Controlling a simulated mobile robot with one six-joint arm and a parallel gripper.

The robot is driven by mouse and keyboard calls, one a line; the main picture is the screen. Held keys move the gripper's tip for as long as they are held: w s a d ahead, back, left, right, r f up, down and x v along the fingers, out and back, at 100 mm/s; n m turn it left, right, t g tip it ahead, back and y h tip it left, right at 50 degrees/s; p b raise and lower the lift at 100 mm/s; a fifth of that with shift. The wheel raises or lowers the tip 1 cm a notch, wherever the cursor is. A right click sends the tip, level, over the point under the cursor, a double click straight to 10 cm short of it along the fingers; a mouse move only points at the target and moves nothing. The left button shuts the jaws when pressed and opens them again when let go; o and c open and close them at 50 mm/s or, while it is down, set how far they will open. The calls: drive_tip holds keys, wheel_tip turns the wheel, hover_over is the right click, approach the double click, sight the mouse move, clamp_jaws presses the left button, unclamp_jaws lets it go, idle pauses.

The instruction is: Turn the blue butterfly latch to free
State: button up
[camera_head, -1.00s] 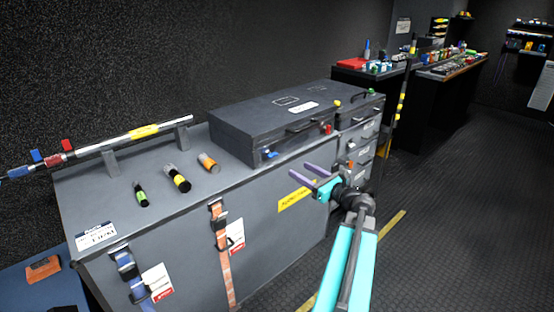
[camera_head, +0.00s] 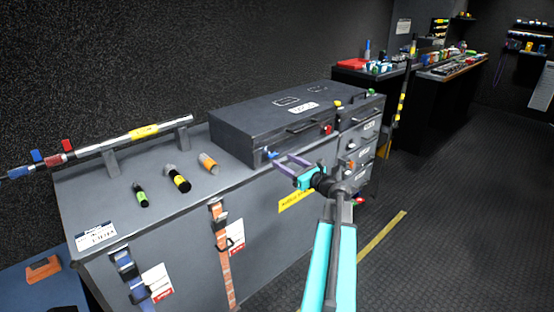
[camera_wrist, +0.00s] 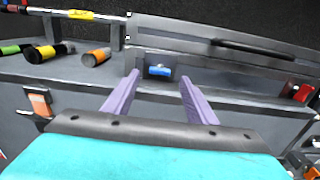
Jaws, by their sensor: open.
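The blue butterfly latch (camera_wrist: 159,71) is on the front face of the dark grey case (camera_head: 234,145), near its left end. In the wrist view it shows as a small blue bar lying about level, beyond and between my two purple fingers. In the head view the latch (camera_head: 272,155) is small and close to my fingertips. My gripper (camera_head: 279,160) is open and empty, pointing at the case front; it also shows in the wrist view (camera_wrist: 158,78). The fingers look apart from the latch, though the exact gap is hard to tell. A red latch (camera_wrist: 302,93) is farther right on the case.
The case lies on a grey cabinet (camera_head: 80,188). A black handle (camera_wrist: 262,49) sticks out of the case front.

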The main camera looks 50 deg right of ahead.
sight(274, 156)
drive_tip(key=shift+w+d, duration=0.15)
drive_tip(key=shift+w, duration=2.25)
drive_tip(key=c, duration=0.9)
drive_tip(key=shift+a, duration=0.3)
drive_tip(key=shift+c, duration=0.9)
drive_tip(key=shift+d, duration=0.2)
